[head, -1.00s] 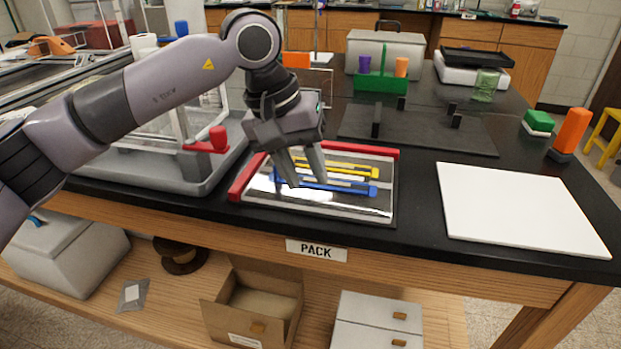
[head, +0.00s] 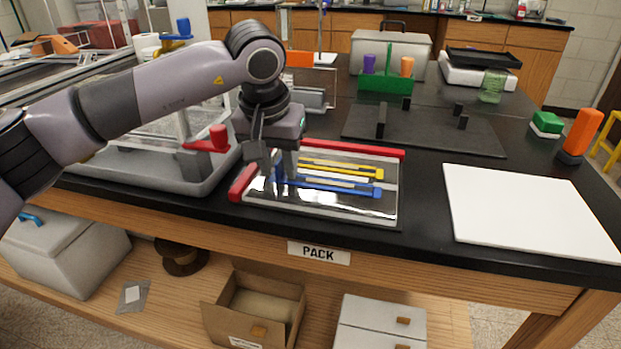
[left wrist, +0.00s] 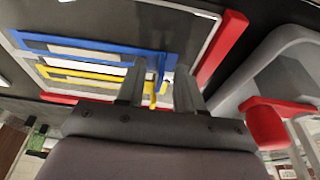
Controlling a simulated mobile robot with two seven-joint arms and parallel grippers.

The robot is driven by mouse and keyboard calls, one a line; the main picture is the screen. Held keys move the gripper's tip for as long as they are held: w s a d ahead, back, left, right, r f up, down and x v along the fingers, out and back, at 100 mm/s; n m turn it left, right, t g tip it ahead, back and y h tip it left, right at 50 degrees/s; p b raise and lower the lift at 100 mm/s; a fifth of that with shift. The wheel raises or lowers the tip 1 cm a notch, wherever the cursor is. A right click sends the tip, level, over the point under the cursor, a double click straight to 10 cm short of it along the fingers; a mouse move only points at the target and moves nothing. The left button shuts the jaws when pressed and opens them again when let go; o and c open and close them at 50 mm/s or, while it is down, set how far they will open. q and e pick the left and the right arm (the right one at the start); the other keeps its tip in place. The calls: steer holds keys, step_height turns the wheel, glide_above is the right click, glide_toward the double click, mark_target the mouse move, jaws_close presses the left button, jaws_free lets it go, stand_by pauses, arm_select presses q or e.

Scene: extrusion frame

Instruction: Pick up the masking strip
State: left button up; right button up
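A clear tray (head: 330,212) with red bars along its back and left side lies on the black bench. On it lie a long blue strip (head: 340,188) and a yellow strip (head: 345,171), with pale strips beside them. I cannot tell which is the masking strip. My left gripper (head: 272,175) points down over the tray's left part, at the strips' left ends. In the left wrist view, its fingers (left wrist: 158,90) are apart, with the ends of the blue strip (left wrist: 90,48) and yellow strip (left wrist: 85,73) showing between them. Contact cannot be told. My right gripper is out of view.
A grey basin (head: 170,175) with a red clamp (head: 210,140) stands close left of the tray. A white board (head: 530,213) lies right, and a dark plate with upright posts (head: 430,130) behind. Bare bench lies between tray and board.

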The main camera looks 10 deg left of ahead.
arm_select(q)
jaws_close()
steer(key=shift+r, duration=0.1)
step_height(320, 180, up, 20)
steer(key=p, duration=0.3)
steer(key=shift+r+p, duration=0.15)
steer(key=shift+p, duration=0.15)
steer(key=shift+r+p, duration=1.05)
steer(key=shift+p, duration=0.35)
stand_by(0.6)
stand_by(0.5)
